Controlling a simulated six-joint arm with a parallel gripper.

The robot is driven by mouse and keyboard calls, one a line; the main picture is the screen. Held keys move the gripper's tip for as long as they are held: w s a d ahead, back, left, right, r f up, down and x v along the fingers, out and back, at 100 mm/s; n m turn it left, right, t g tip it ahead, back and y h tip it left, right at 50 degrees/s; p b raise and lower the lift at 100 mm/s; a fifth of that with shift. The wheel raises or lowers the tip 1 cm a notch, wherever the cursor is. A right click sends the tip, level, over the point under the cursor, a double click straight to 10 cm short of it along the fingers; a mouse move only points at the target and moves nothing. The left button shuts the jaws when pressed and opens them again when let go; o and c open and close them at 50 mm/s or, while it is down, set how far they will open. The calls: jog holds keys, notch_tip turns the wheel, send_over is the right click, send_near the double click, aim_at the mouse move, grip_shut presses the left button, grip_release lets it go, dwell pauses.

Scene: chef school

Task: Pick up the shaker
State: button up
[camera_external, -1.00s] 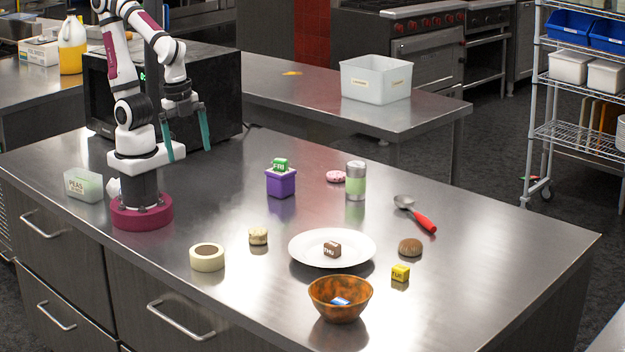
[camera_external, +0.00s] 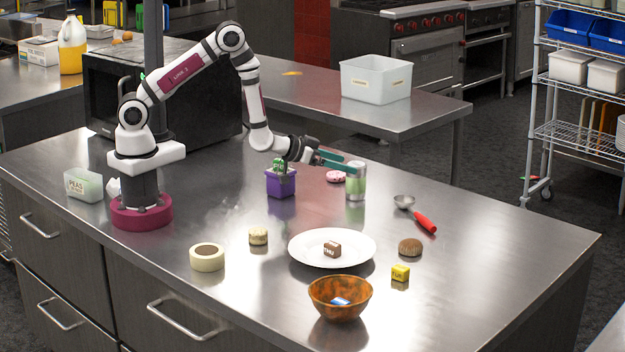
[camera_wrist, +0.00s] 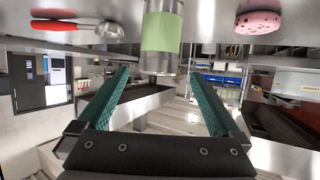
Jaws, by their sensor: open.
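The shaker (camera_external: 356,187) is a cylinder with a green band and silver ends, upright on the steel table. In the wrist view the shaker (camera_wrist: 161,42) appears at the top centre, lined up with the gap between my fingertips. My gripper (camera_external: 352,162) is level, with its teal fingers reaching right at the height of the shaker's upper part. In the wrist view my gripper (camera_wrist: 160,74) is open, with a finger to each side. I cannot tell whether the fingertips overlap the shaker or stop just short of it.
A purple box (camera_external: 281,184) with a green block (camera_external: 279,165) on it stands under my wrist. A pink sponge-like item (camera_external: 336,176) lies behind-left of the shaker. A red-handled scoop (camera_external: 425,222) lies right. A white plate (camera_external: 302,260) and bowl (camera_external: 340,310) are in front.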

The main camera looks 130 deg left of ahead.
aim_at(365, 168)
jog(key=x, duration=0.7)
jog(key=shift+w+a, duration=0.2)
jog(key=c, duration=1.6)
